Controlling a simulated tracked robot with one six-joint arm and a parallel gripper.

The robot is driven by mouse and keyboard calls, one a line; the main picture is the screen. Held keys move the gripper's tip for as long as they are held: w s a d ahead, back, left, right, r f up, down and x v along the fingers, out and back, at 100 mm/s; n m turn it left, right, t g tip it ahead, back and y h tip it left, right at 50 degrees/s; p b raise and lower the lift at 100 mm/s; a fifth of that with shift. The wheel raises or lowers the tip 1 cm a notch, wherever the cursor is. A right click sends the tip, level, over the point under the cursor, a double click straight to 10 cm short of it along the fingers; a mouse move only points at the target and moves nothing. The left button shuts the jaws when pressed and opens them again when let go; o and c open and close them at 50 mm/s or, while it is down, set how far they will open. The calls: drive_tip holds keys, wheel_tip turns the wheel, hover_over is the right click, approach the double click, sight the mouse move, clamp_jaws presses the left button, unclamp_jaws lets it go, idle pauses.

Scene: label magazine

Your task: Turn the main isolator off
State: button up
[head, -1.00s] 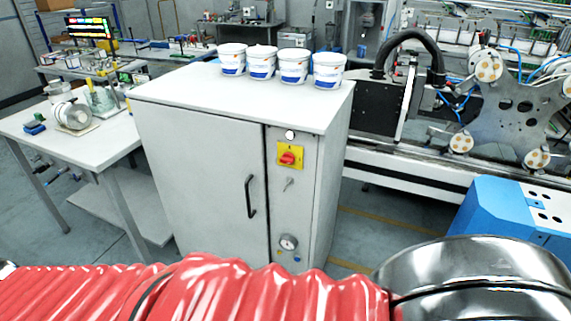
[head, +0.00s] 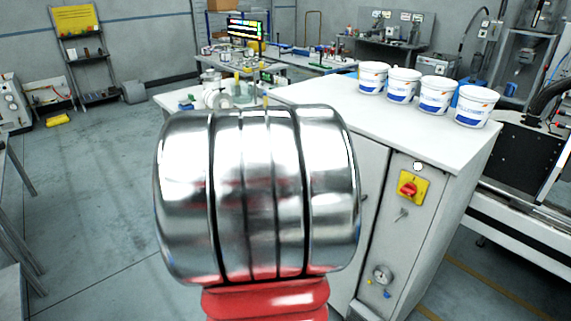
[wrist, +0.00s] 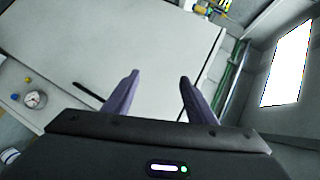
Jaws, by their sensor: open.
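The main isolator is a red rotary knob (head: 409,188) on a yellow square plate, high on the narrow right-hand panel of a white cabinet (head: 440,133) in the head view. The knob's exact angle is too small to tell. In the wrist view my gripper (wrist: 158,78) is open, its two purple fingers apart with nothing between them. It faces the cabinet's pale door (wrist: 150,45), apart from the isolator, which I cannot make out there. In the head view my shiny arm link hides most of the door, and my gripper does not show.
Below the isolator are a small key switch (head: 402,214) and a round gauge (head: 381,274), which also shows in the wrist view (wrist: 35,99). Several white tubs (head: 434,95) stand on the cabinet top. Open floor (head: 90,200) lies to the left.

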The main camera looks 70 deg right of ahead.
drive_tip(key=s+d+f+m+g+h, duration=0.1)
drive_tip(key=s+m+g, duration=0.4)
drive_tip(key=s, duration=0.8)
drive_tip(key=s+d+m+g, duration=0.2)
drive_tip(key=s+m+g, duration=0.3)
drive_tip(key=s, duration=0.7)
drive_tip(key=shift+s+d+f+m+g+h, duration=0.15)
drive_tip(key=shift+s+f+m+g+h, duration=0.15)
drive_tip(key=shift+s+f+g+h, duration=0.1)
drive_tip(key=shift+w, duration=0.1)
